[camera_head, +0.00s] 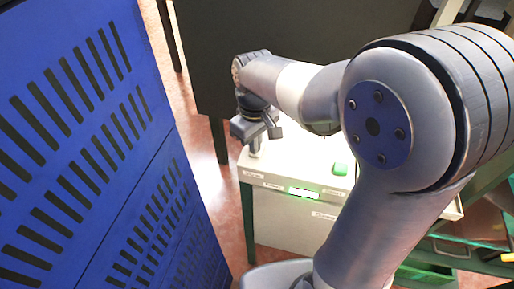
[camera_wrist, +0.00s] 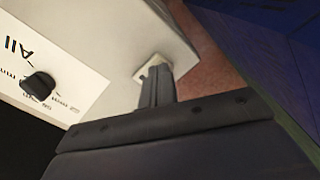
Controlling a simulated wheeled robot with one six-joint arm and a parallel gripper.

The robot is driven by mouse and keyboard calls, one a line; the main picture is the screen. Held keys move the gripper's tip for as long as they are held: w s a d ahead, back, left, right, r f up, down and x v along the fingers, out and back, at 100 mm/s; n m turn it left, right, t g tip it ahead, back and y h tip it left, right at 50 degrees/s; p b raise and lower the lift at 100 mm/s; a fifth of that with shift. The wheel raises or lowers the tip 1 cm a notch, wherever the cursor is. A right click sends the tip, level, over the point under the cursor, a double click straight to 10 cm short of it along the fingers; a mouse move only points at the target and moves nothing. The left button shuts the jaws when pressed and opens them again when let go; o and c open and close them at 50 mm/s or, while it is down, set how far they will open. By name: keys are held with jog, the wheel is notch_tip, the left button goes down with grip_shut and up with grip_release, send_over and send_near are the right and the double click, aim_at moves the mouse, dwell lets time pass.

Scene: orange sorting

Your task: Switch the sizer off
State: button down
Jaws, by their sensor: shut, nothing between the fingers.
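The sizer's white control box (camera_head: 300,160) stands below my arm. Its top has a green button (camera_head: 340,169), and a lit green panel (camera_head: 303,192) with small labels is on its front edge. My gripper (camera_head: 254,152) points down at the box's left end, fingers together and empty. In the wrist view the shut fingers (camera_wrist: 154,78) reach a small pale square piece (camera_wrist: 146,70) near the box's edge; I cannot tell whether they touch it. A black knob (camera_wrist: 38,86) with printed labels shows at the left of the wrist view. Its exact setting is unclear.
A tall blue slotted cabinet (camera_head: 90,130) fills the left side, close to the box. A dark panel (camera_head: 270,35) stands behind. Green framework (camera_head: 440,255) is at the lower right. Reddish floor (camera_head: 215,175) shows between cabinet and box.

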jog(key=shift+f+b, duration=0.3)
jog(key=shift+f, duration=0.15)
jog(key=shift+r, duration=0.15)
notch_tip(320, 180, up, 7)
jog(key=p, duration=0.6)
dwell(0.3)
jog(key=shift+f, duration=0.25)
notch_tip(320, 180, down, 7)
jog(key=b, duration=0.6)
jog(key=shift+r, duration=0.2)
